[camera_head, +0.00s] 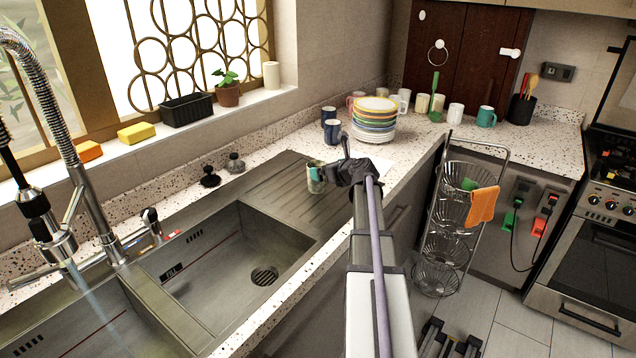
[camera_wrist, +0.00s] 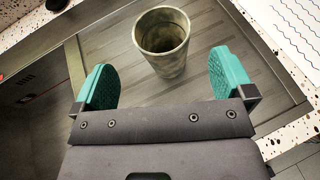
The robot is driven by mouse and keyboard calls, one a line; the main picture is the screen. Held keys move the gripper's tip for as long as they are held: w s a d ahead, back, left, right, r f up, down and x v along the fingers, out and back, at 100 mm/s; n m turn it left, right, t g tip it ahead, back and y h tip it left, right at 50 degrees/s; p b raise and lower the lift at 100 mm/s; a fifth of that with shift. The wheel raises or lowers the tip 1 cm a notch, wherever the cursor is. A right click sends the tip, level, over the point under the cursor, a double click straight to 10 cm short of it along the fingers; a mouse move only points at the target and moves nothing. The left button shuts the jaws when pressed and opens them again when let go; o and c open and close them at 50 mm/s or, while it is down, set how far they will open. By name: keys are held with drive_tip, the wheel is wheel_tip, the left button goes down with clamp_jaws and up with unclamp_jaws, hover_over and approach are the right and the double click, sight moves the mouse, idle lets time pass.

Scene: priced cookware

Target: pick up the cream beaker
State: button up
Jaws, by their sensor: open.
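My gripper (camera_wrist: 163,72) is open, its two teal fingers spread wide and empty. A mottled grey-green beaker (camera_wrist: 162,45) stands upright on the ribbed drainboard, just ahead of the fingertips and roughly centred between them. No contact shows. In the head view this beaker (camera_head: 315,178) is at the left end of my gripper, partly hidden. A cream beaker (camera_head: 422,104) stands far off on the back counter, right of the plate stack.
A stack of coloured plates (camera_head: 374,122) and dark blue mugs (camera_head: 332,132) stand behind my gripper. A teal mug (camera_head: 486,117) is at the back right. The sink (camera_head: 220,265) lies left of my arm, and a wire basket rack (camera_head: 447,245) stands to its right.

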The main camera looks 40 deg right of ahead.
drive_tip(key=b+x, duration=0.2)
drive_tip(key=x, duration=0.6)
drive_tip(key=shift+s+d+f+b, duration=0.1)
drive_tip(key=shift+d+f+b, duration=0.1)
drive_tip(key=shift+b, duration=0.1)
drive_tip(key=shift+a+r, duration=0.1)
drive_tip(key=shift+c, duration=0.5)
drive_tip(key=c, duration=0.9)
